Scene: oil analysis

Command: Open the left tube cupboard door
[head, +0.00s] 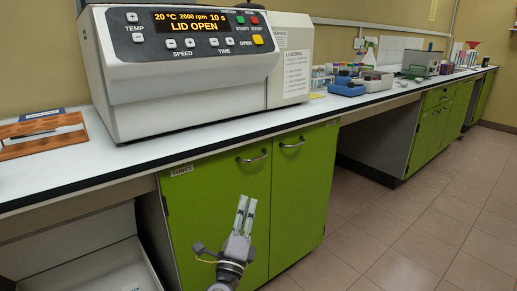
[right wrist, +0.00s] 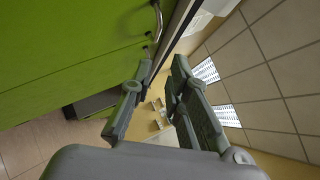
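The tube cupboard has a green left door (head: 205,215) with a "TUBES" label (head: 181,170) at its upper left corner. The left door is shut. Its curved metal handle (head: 252,158) is near the upper right corner. My right gripper (head: 246,199) is in front of the left door, below its handle and apart from it. It is open and empty; its spread fingers also show in the right wrist view (right wrist: 158,65). In that view a metal handle (right wrist: 157,18) lies on the green front at the top, beyond the fingers. My left gripper is not in view.
The shut right door (head: 302,195) has its own handle (head: 292,142). The worktop edge (head: 150,168) overhangs the doors. A centrifuge (head: 180,100) reading "LID OPEN" stands above. An open space with a white bin (head: 85,275) is left of the cupboard. The tiled floor (head: 400,230) at right is clear.

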